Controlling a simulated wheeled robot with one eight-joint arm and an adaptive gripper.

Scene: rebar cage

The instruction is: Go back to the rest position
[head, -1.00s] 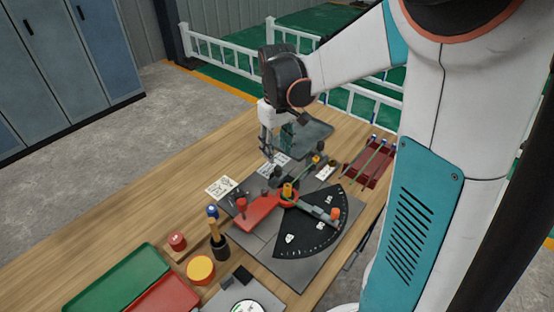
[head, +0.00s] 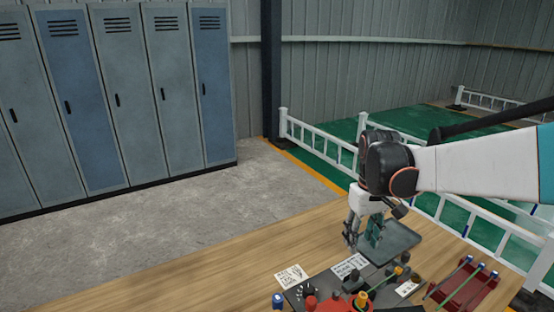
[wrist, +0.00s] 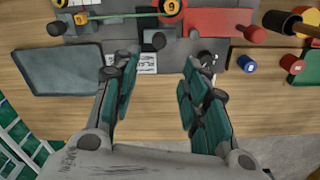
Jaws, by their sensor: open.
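My gripper (head: 364,232) hangs over the far part of the wooden table (head: 215,262), pointing down, beside a dark grey tray (head: 402,241). In the wrist view my gripper (wrist: 155,95) has its two green-padded fingers well apart, with nothing between them. The dark bench fixture with red and yellow parts (head: 345,301) is cut off by the bottom edge of the head view. In the wrist view the fixture's red part (wrist: 215,22) lies beyond the fingertips, and the grey tray (wrist: 60,72) is to the left.
A dark red rack (head: 463,287) with several coloured rods stands at the right of the table. A printed card (head: 291,276) lies near the fixture. Lockers (head: 110,100) and a white fence (head: 320,142) stand behind. The table's left part in the head view is clear.

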